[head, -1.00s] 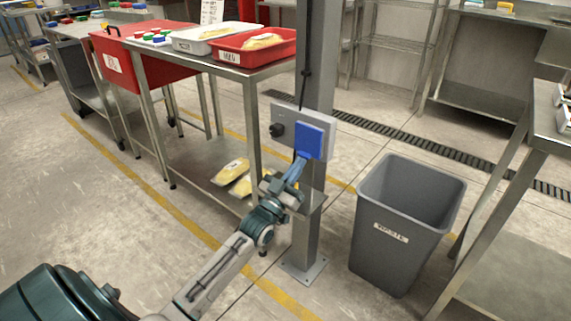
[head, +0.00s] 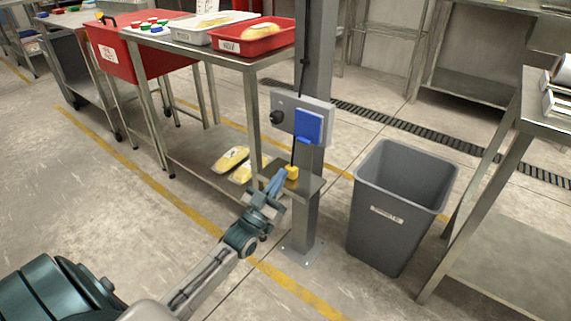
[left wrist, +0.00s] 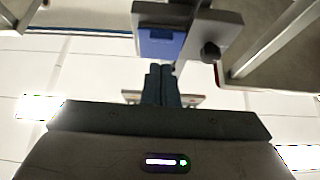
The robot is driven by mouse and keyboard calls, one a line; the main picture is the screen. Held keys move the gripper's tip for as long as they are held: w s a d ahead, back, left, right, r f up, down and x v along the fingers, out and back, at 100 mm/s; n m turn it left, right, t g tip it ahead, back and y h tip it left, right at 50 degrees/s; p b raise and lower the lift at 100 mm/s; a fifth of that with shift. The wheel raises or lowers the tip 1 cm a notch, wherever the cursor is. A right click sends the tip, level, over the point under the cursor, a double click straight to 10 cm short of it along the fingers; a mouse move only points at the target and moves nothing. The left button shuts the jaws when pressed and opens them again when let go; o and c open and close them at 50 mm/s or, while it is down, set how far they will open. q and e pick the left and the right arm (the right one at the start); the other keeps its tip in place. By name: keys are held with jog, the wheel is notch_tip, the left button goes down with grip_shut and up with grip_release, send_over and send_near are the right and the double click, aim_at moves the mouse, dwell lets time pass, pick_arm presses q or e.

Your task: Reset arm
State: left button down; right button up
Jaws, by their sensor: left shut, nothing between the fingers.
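My left gripper (head: 278,182) is shut and empty, below and to the left of the grey control box (head: 285,116) on the post. Its fingers also show in the left wrist view (left wrist: 161,85), pressed together and pointing up towards the box. The box carries a blue panel (head: 309,126) and a dark round knob (head: 277,117); the blue panel also shows in the left wrist view (left wrist: 160,44). The fingers are apart from the panel. My right gripper is in neither view.
A small yellow item (head: 291,172) sits on the post's little shelf (head: 308,185), close to the fingertips. A grey waste bin (head: 385,240) stands right of the post (head: 309,218). A steel table with a red tray (head: 252,45) is behind left. Floor at left is open.

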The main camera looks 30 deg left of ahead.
pick_arm(q)
jog(key=shift+w+f+v, duration=0.1)
jog(key=shift+f+v, duration=0.1)
jog(key=shift+v, duration=0.9)
jog(key=shift+w+f+v, duration=0.15)
jog(key=shift+v, duration=0.9)
